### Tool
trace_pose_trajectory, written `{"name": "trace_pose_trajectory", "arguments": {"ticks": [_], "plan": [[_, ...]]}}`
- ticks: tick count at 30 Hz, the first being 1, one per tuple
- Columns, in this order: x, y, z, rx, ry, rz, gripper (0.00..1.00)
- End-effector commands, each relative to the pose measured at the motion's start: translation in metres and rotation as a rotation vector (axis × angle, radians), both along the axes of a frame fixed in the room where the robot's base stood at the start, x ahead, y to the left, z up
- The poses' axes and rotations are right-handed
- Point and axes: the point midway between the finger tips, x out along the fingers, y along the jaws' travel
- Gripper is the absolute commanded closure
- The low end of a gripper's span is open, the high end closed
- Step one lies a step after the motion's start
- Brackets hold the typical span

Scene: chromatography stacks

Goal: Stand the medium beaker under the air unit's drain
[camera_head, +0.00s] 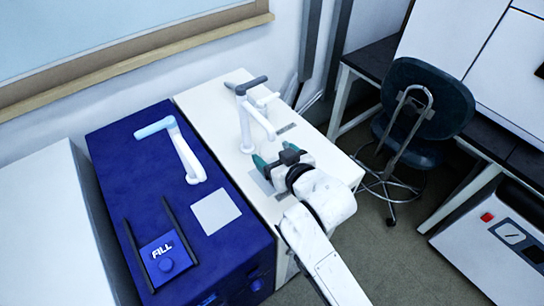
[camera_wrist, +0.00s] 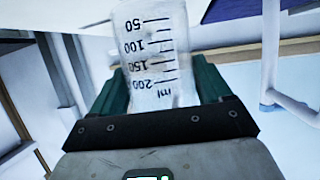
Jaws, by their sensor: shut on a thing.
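A clear beaker (camera_wrist: 152,55) with black marks from 50 to 200 ml fills the middle of the wrist view. My gripper (camera_wrist: 158,80) is shut on it, with a green finger on each side. In the head view my gripper (camera_head: 272,165) is over the white unit (camera_head: 215,100), near its front. The beaker is hard to make out there. A white bent spout (camera_head: 246,120) stands on the white unit, just behind my gripper. The blue unit (camera_head: 110,160) to the left has its own white spout (camera_head: 185,150) and a pale square pad (camera_head: 215,212). I cannot tell which is the air unit.
The blue unit carries a panel (camera_head: 166,255) with a knob and dark rails at its front. A pale cabinet (camera_head: 40,230) stands to its left. A dark chair (camera_head: 415,105) and a desk are to the right, with open floor (camera_head: 400,260) in front.

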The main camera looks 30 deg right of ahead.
Motion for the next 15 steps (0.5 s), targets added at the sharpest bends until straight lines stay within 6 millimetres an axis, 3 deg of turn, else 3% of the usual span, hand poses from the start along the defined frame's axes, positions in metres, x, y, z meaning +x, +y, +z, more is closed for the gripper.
{"name": "trace_pose_trajectory", "arguments": {"ticks": [5,15], "plan": [[0.013,0.001,-0.001,-0.001,-0.001,0.000,0.59],[0.013,0.001,-0.035,-0.002,0.000,0.001,0.59]]}}
